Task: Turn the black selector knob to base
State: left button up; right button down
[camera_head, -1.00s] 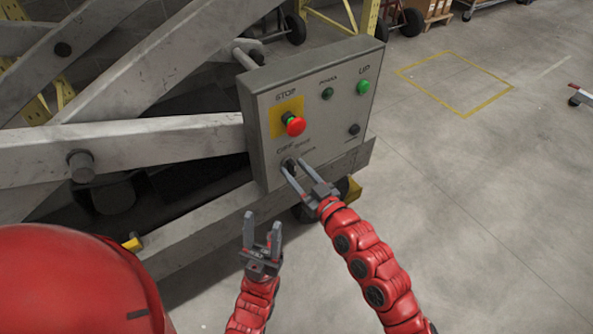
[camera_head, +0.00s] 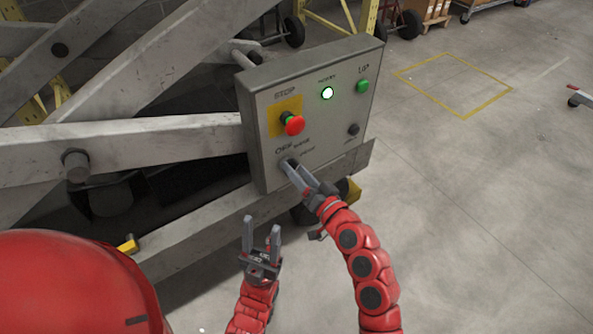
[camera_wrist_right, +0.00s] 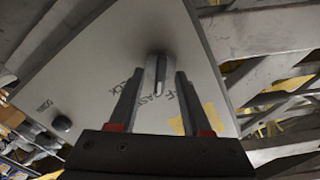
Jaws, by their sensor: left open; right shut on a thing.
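The black selector knob (camera_wrist_right: 156,72) sits low on the grey control box (camera_head: 258,130), beside printed labels. In the right wrist view it stands between my finger ends, with a pale line along it; in the head view the fingers mostly hide it. My right gripper (camera_head: 288,166) is shut on the knob, its fingers reaching up to the panel from below right. My left gripper (camera_head: 261,224) is open and empty, below the box and clear of it.
Grey lift beams (camera_head: 150,135) lie left.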

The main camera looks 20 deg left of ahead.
jog(key=shift+m, duration=0.6)
jog(key=shift+f, duration=0.1)
jog(key=shift+c, duration=1.8)
grip_release()
jog(key=shift+d, duration=0.15)
jog(key=shift+s+d, duration=0.2)
jog(key=shift+d, duration=0.1)
jog(key=v, duration=1.6)
jog(key=shift+s, duration=0.25)
